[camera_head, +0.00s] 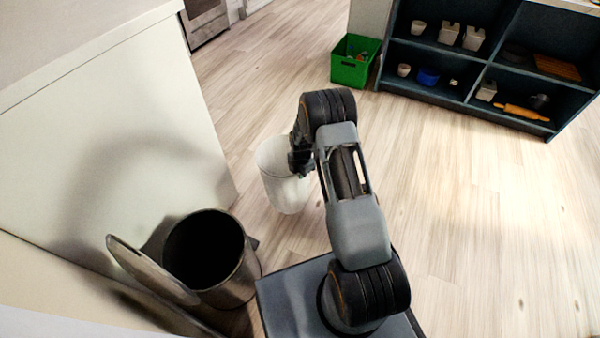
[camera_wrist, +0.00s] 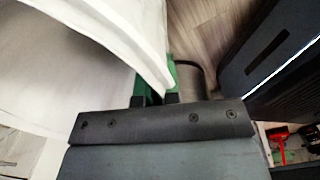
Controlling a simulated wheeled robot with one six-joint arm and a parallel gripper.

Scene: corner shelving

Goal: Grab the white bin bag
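The white bin bag (camera_head: 280,182) is open-topped and upright, left of my gripper (camera_head: 299,168) in the head view. In the wrist view the white bag (camera_wrist: 75,45) fills the upper left. Its rim runs down between the green-padded fingertips of my gripper (camera_wrist: 157,86), which look closed on that rim. I cannot tell whether the bag's bottom touches the floor. The dark round bin (camera_head: 236,278) stands at lower left in the head view, with its lid (camera_head: 150,270) open and its inside dark.
A pale counter (camera_head: 110,130) stands along the left. A green crate (camera_head: 349,72) stands on the floor at the back, beside a dark shelf unit (camera_head: 462,85) holding cups, jars and a rolling pin (camera_head: 522,112). The wooden floor (camera_head: 480,210) at right is clear.

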